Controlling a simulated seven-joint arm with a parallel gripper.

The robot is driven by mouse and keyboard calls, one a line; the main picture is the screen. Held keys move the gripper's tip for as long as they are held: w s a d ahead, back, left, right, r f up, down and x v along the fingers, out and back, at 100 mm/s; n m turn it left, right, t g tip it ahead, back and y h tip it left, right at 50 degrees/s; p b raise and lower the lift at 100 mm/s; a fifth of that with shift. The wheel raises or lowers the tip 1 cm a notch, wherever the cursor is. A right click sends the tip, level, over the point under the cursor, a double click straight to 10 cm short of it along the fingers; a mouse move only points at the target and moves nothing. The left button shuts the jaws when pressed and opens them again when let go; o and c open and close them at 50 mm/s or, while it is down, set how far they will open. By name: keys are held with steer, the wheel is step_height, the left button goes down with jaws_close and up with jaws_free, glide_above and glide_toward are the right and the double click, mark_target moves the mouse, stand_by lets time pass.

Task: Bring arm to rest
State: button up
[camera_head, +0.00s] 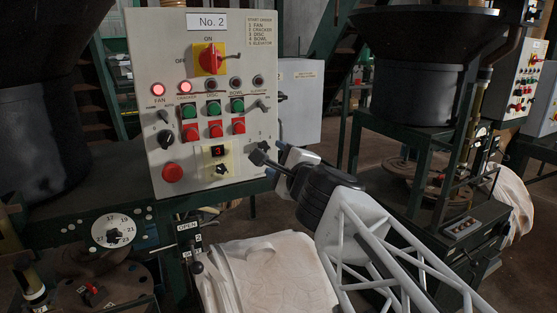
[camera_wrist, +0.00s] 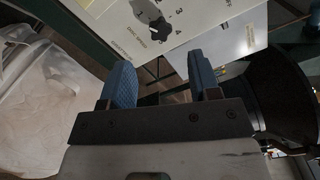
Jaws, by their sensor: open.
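My gripper (camera_head: 270,157) is in front of the lower right corner of the grey control panel (camera_head: 170,85) marked No. 2. In the wrist view my gripper (camera_wrist: 164,82) shows two blue padded fingers, spread apart with nothing between them. Beyond the fingers is the panel's lower part (camera_wrist: 185,22), with a black selector knob (camera_wrist: 160,27) close to the fingertips. I cannot tell the exact gap, but no contact is visible.
The panel has a red and yellow main switch (camera_head: 209,59) and several buttons. A whitish bulk bag (camera_head: 262,262) hangs below, left of my arm. A round numbered dial (camera_head: 113,232) is at the lower left. A second machine (camera_head: 415,85) stands at the right.

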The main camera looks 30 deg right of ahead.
stand_by(0.3)
steer(key=s+a+f+n+g+y, duration=0.3)
steer(key=s+a+n+g, duration=0.1)
steer(key=a+n, duration=0.2)
steer(key=s+a+f+n+g+y, duration=0.2)
steer(key=s+a+n+g, duration=0.1)
steer(key=a+n, duration=0.35)
steer(key=s+d+f+n+g+h, duration=0.2)
steer(key=s+f+n+g+h, duration=0.3)
steer(key=s+f+n+g, duration=0.3)
steer(key=s+f+n, duration=0.1)
steer(key=s+n, duration=0.1)
steer(key=s, duration=0.1)
steer(key=shift+s+d+f, duration=0.25)
steer(key=shift+s+f, duration=0.05)
steer(key=shift+s, duration=0.05)
steer(key=shift+c, duration=0.5)
stand_by(1.6)
steer(key=shift+w, duration=0.1)
